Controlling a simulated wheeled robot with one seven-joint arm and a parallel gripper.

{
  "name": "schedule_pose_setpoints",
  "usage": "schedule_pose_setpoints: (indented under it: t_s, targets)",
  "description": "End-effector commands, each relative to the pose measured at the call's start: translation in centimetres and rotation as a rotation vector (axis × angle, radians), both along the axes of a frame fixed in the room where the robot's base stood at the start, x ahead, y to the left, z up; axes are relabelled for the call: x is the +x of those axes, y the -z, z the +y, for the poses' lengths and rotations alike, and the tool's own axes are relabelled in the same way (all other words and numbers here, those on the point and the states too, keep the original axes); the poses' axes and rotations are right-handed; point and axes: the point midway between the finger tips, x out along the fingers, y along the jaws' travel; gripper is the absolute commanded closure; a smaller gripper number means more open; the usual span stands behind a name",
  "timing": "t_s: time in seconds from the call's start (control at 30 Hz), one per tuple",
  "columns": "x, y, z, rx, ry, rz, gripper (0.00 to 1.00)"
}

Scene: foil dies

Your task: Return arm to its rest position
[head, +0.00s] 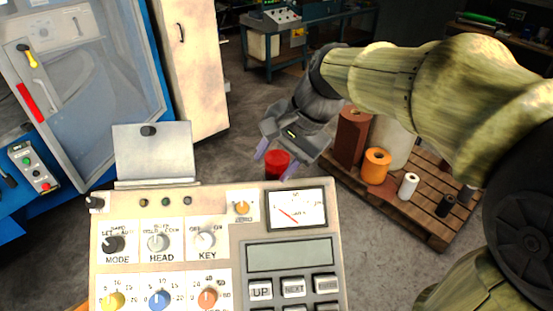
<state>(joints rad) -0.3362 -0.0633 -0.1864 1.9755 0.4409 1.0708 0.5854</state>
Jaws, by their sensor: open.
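My arm reaches in from the right, and my gripper (278,162) points down just behind the top edge of the control console (220,220). Its two pale purple-tipped fingers are apart, and nothing is visibly held. A red cylindrical thing (277,164) shows between and below the fingers in the picture. I cannot tell whether the fingers touch it, or whether it stands on the console or behind it.
A pallet (425,220) with brown, orange, white and dark rolls stands right, behind my arm. A raised plate (152,152) stands at the console's back left. A blue-framed machine (85,75) and beige cabinet (190,65) are left. Bare floor lies behind the gripper.

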Motion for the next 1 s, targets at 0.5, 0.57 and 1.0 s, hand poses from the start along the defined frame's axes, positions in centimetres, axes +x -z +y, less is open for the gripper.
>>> schedule_pose_setpoints:
  t_s: [0.5,0.57,1.0]
  targets:
    - [-0.1,-0.3,-0.2,-0.001,0.000,0.001,0.52]
    - [-0.1,0.1,-0.4,-0.008,-0.002,-0.002,0.52]
    - [-3.0,14.9,-10.4,-0.409,-0.342,-0.163,0.52]
